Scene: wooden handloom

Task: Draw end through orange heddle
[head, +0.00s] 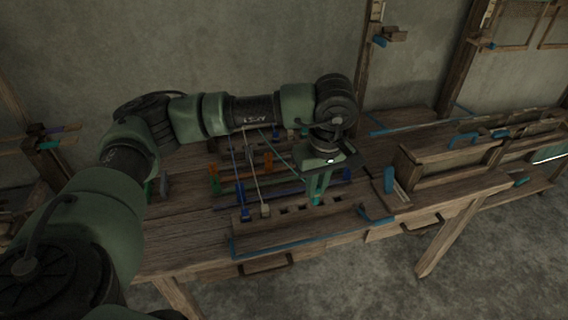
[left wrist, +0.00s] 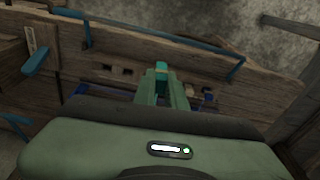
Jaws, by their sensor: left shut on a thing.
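My left gripper (head: 317,198) points down over the right part of the loom bench, shut on a small teal end piece (head: 317,202). In the left wrist view the teal end piece (left wrist: 161,66) shows between the fingertips. A teal thread (head: 284,156) runs from the back of the loom toward this gripper. Orange posts (head: 214,179) and (head: 268,162) stand to the left of the gripper, apart from it; I take them for the orange heddle. Its eye is too small to make out. My right gripper is not in view.
A blue end (head: 243,214) and a cream end (head: 265,210), each with its thread, sit at a slotted wooden bar (head: 310,208). Some slots look empty. A blue rail (head: 300,238) edges the front. A wooden box frame (head: 440,165) stands to the right.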

